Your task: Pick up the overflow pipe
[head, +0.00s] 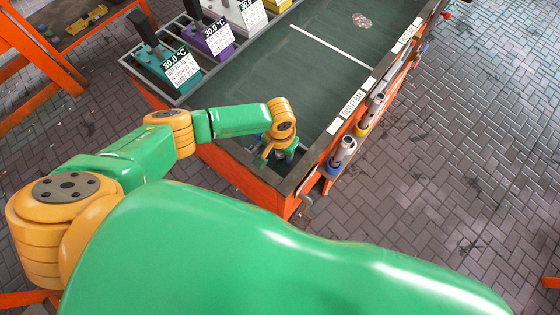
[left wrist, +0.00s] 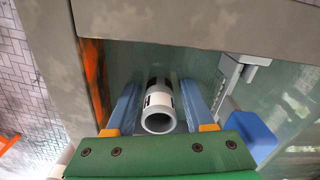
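The overflow pipe (left wrist: 158,104) is a pale grey tube with dark patches. In the left wrist view it stands in a corner of the tank, its round open end facing the camera. My left gripper (left wrist: 159,88) has its two blue fingers apart, one on each side of the pipe, with a visible gap on both sides. In the head view my left gripper (head: 279,158) reaches down into the near end of the tank, and the pipe is hidden behind it there. My right gripper is not in view.
The long dark tank (head: 320,85) has grey rims and an orange frame. Teal, purple and grey units with temperature labels (head: 176,68) line its left side. Pipes and valves (head: 344,152) run along its right outside. In the left wrist view a blue block (left wrist: 256,132) is right of the gripper.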

